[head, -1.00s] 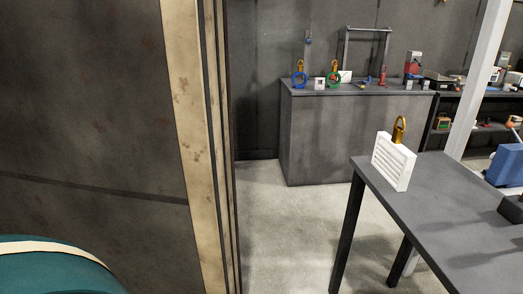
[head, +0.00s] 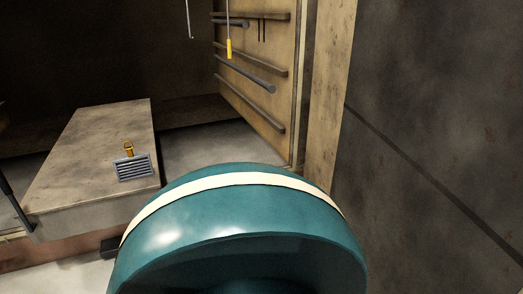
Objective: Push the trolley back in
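The trolley looks to be the low, flat, tan-grey slab (head: 95,140) at the left of the head view. It stands at the dark opening of the oven, with bare floor to its right. A black bar (head: 14,205) slants down to its near left corner. A grey louvred block (head: 133,167) with a yellow shackle (head: 129,148) is on its right side. A reddish-brown strip (head: 60,256) runs below its near edge. I cannot tell how far in the trolley stands. Neither gripper shows. A large teal rounded body with a cream band hides the lower middle.
A tan oven wall with dark rails (head: 250,72) stands behind. A yellow-handled tool (head: 229,48) hangs in front of it. A tan post (head: 327,95) and a dark panel (head: 435,130) fill the right. Pale floor (head: 215,148) shows between slab and wall.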

